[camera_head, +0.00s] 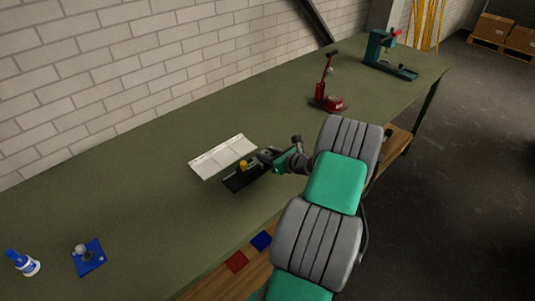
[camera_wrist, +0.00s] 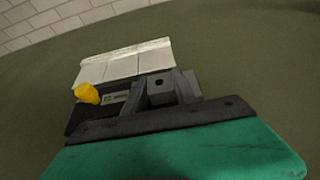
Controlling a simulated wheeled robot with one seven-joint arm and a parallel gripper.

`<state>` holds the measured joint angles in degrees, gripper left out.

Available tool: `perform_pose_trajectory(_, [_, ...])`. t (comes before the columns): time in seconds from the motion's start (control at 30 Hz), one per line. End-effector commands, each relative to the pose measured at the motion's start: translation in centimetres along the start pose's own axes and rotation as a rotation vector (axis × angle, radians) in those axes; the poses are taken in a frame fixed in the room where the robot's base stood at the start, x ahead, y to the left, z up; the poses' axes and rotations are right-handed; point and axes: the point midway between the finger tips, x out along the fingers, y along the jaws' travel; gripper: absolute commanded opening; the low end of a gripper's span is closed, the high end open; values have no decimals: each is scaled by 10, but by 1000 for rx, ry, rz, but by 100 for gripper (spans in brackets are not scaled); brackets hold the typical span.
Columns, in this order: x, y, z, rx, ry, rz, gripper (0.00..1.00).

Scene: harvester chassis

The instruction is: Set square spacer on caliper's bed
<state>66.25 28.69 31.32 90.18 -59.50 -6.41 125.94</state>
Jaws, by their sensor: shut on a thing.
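My gripper (camera_wrist: 160,92) is shut on a grey square spacer (camera_wrist: 162,86) with a dark hole, held between its two dark fingers. In the head view my gripper (camera_head: 268,158) is over the right part of a dark caliper fixture (camera_head: 236,183). In the wrist view the yellow knob (camera_wrist: 87,93) and a small grey display (camera_wrist: 115,98) lie left of the fingers. My fingers hide part of the caliper's bed. I cannot tell whether the spacer touches the bed.
A white sectioned tray (camera_head: 223,157) lies just behind the caliper. A red press (camera_head: 328,95) and a teal press (camera_head: 388,58) stand farther right. A blue fixture (camera_head: 88,257) and a white-blue bottle (camera_head: 24,263) are at near left. Red (camera_head: 236,261) and blue (camera_head: 261,240) squares lie on the lower shelf.

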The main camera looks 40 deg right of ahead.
Motion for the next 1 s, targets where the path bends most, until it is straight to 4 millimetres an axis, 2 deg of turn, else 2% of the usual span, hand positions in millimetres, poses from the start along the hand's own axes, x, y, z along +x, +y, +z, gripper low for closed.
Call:
perform_pose_trajectory(0.3, [4, 0, -9, -1, -1, 0, 0])
perform_pose_trajectory(0.57, [4, 0, -9, -1, -1, 0, 0])
perform_pose_trajectory(0.6, [4, 0, -9, -1, -1, 0, 35])
perform_pose_trajectory(0.87, [3, 0, -10, 0, 0, 0, 56])
perform_pose_trajectory(1.0, [-11, -2, -11, 2, 0, -5, 58])
